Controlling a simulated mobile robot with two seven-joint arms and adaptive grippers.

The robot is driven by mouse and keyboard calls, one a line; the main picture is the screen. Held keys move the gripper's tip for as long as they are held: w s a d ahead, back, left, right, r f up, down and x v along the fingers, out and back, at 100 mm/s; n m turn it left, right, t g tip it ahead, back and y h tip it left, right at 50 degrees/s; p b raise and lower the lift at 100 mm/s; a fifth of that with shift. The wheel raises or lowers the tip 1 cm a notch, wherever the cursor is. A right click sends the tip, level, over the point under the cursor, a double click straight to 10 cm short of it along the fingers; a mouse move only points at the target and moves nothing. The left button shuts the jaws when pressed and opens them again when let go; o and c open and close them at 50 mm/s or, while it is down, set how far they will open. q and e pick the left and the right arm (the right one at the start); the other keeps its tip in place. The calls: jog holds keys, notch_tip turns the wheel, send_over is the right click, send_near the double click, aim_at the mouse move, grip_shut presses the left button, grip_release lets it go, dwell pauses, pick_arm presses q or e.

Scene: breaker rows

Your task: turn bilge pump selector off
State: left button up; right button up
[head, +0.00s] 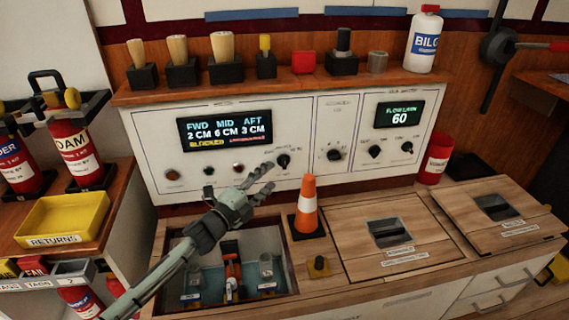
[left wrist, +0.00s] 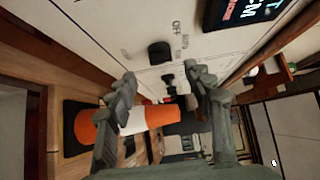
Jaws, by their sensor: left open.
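The selector, a black knob (head: 284,161), sits on the white panel right of and below the FWD/MID/AFT display. In the left wrist view the knob (left wrist: 160,52) has OFF and AUTO printed beside it; I cannot tell surely which mark it points at. My left gripper (head: 268,178) is open and empty, just left of and below the knob in the head view. In the left wrist view its spread fingers (left wrist: 160,79) point toward the panel, with the knob beyond the tips and apart from them. My right gripper is not in view.
An orange and white cone (head: 307,208) stands on the counter close to the gripper. An open hatch (head: 175,243) lies below my left arm. Two smaller knobs, one of them here (head: 375,152), are farther right. Several tools line the shelf (head: 290,88) above.

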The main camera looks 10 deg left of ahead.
aim_at(283, 165)
pick_arm(q)
jog(key=x, duration=0.5)
jog(key=shift+w, duration=0.1)
jog(key=shift+w+d, duration=0.25)
jog(key=shift+w, duration=0.2)
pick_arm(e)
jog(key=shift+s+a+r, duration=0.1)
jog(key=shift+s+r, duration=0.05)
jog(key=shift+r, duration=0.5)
pick_arm(q)
jog(key=c, duration=1.1)
jog(key=shift+b, duration=0.3)
jog(key=shift+c, duration=0.2)
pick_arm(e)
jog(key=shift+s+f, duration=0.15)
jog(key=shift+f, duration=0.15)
